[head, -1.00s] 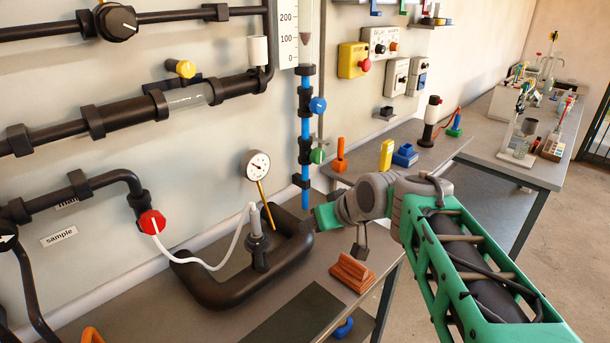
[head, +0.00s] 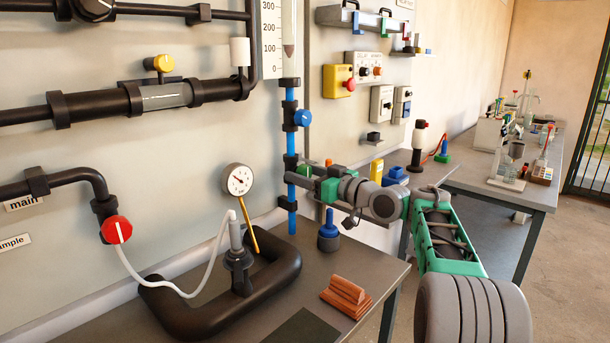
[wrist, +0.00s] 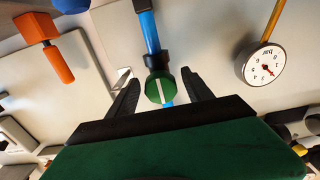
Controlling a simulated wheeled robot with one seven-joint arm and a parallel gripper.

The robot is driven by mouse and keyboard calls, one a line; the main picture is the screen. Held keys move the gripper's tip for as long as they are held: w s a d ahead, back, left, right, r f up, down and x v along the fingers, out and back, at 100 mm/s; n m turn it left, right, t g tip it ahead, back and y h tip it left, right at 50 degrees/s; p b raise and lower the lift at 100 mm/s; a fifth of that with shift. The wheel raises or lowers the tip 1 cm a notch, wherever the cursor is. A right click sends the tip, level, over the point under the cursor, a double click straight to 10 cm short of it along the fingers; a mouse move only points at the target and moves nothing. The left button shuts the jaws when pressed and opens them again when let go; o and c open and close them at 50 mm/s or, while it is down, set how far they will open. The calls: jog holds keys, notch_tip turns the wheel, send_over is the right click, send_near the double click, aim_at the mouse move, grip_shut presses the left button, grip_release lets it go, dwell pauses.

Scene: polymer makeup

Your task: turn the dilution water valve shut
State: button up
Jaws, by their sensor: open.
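A vertical blue pipe (head: 291,140) on the wall carries a blue knob (head: 302,117) and, lower down, a green knob (wrist: 160,88) with a white line. No label names either knob as the dilution water valve. In the wrist view the green knob sits between my two open fingers, with its white line roughly along the pipe. I cannot tell whether the fingers touch it. In the head view my gripper (head: 300,176) is at the lower part of the blue pipe and largely hides the green knob.
A pressure gauge (head: 238,180) on a yellow stem stands left of the pipe, above a thick black pipe loop (head: 283,268). A red knob (head: 116,230) is farther left. Brown blocks (head: 346,296) and a blue-topped bottle (head: 328,232) are on the bench below my arm.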

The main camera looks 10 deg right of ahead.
grip_shut()
dwell(0.6)
jog(key=shift+r+m+p, duration=0.15)
jog(key=shift+m+p, duration=0.15)
jog(key=m+p, duration=0.2)
jog(key=shift+r+p, duration=0.15)
jog(key=shift+p, duration=0.15)
jog(key=m+p, duration=0.5)
jog(key=shift+r+m, duration=0.1)
jog(key=shift+m, duration=0.3)
jog(key=m+p, duration=0.6)
jog(key=shift+s+p, duration=0.1)
jog(key=shift+p, duration=0.2)
jog(key=shift+m+p, duration=1.4)
jog(key=shift+m, duration=0.3)
